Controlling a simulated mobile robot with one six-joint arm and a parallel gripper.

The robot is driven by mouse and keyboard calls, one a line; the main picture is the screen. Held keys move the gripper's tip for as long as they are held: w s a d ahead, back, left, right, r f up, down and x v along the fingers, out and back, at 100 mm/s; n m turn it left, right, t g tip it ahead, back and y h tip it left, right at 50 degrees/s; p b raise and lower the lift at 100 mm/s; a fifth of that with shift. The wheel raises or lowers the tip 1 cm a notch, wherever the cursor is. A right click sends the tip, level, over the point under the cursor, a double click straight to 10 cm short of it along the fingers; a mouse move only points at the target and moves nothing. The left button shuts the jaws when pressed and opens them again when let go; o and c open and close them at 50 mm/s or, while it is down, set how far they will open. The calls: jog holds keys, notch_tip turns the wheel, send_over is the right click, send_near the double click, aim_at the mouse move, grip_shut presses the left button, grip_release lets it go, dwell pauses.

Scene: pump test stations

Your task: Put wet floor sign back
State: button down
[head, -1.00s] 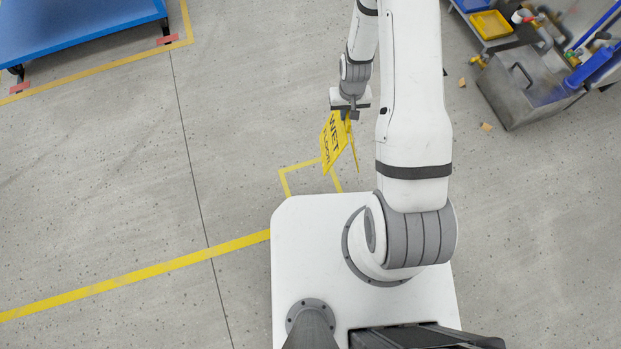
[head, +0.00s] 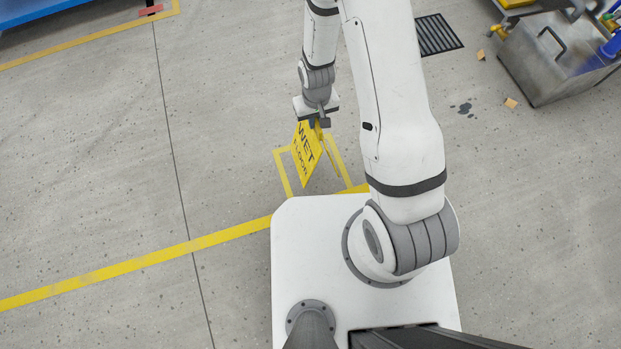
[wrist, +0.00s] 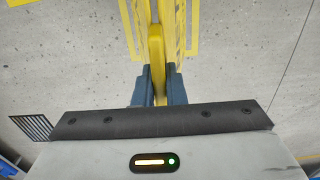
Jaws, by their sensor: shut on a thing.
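The yellow wet floor sign (head: 307,152) hangs from my gripper (head: 319,122) in the head view, its lettered face toward the camera. My gripper is shut on the sign's top edge. In the wrist view the sign (wrist: 157,62) sits between the two dark blue fingers of my gripper (wrist: 156,87), and its panels spread apart below. A yellow taped outline (head: 283,175) on the floor lies under and around the sign in the head view. I cannot tell whether the sign's lower edge touches the floor. The sign hides part of the outline.
A long yellow floor line (head: 130,266) runs left from my base. A metal bin (head: 555,60) stands at the upper right, with small tan scraps (head: 511,103), a dark wet patch (head: 462,108) and a floor drain (head: 438,34) nearby. A blue platform (head: 50,10) is at the upper left. The left floor is clear.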

aim_at(306, 149)
jog(key=shift+s+a+f+b, duration=0.1)
jog(key=shift+a+f+b, duration=0.1)
jog(key=shift+f, duration=0.2)
jog(key=shift+s+a+f+b, duration=0.1)
jog(key=shift+f+b, duration=0.1)
jog(key=shift+f, duration=0.2)
notch_tip(306, 149, down, 10)
jog(key=b, duration=0.4)
jog(key=shift+r, duration=0.25)
jog(key=shift+f, duration=0.2)
jog(key=c, duration=1.5)
grip_release()
jog(key=shift+r, duration=0.15)
